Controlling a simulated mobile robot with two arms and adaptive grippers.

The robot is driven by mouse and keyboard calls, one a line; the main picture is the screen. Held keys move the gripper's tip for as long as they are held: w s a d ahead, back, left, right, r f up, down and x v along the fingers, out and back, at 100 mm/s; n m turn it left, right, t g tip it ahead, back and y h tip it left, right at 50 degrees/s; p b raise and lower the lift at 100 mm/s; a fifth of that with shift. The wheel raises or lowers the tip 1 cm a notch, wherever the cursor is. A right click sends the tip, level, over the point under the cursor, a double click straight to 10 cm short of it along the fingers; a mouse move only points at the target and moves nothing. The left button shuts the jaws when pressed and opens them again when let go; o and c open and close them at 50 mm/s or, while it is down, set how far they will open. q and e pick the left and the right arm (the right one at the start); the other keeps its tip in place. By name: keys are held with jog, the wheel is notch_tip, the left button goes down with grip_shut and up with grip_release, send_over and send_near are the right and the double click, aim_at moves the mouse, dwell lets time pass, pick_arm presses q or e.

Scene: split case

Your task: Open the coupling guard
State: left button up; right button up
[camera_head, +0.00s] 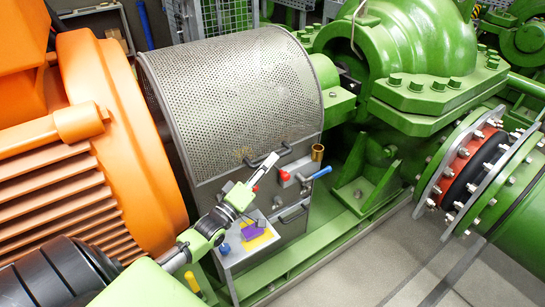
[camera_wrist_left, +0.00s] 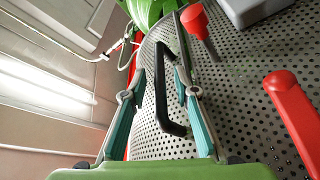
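The coupling guard (camera_head: 235,90) is a curved, perforated grey metal cover between the orange motor and the green pump. It appears closed, its lower edge meeting a grey box front. My left gripper (camera_head: 271,160) is at this lower front edge. In the left wrist view the perforated sheet (camera_wrist_left: 235,85) fills the middle and right. A black bar handle (camera_wrist_left: 166,100) on it lies between the two fingers of my left gripper (camera_wrist_left: 161,62). The fingers are apart, with gaps beside the handle, so it is not clamped. My right gripper is not in view.
A red knob (camera_head: 284,176), a blue-handled lever (camera_head: 317,174) and a brass cup (camera_head: 317,152) are right of my gripper. Below are a purple item (camera_head: 255,231) and a blue knob (camera_head: 225,248). The orange motor (camera_head: 110,130) stands left. Grey floor (camera_head: 350,255) is clear at lower right.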

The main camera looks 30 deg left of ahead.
pick_arm(q)
jog(key=shift+x, duration=0.95)
jog(key=shift+w, duration=0.3)
grip_shut()
jog(key=shift+r, duration=0.1)
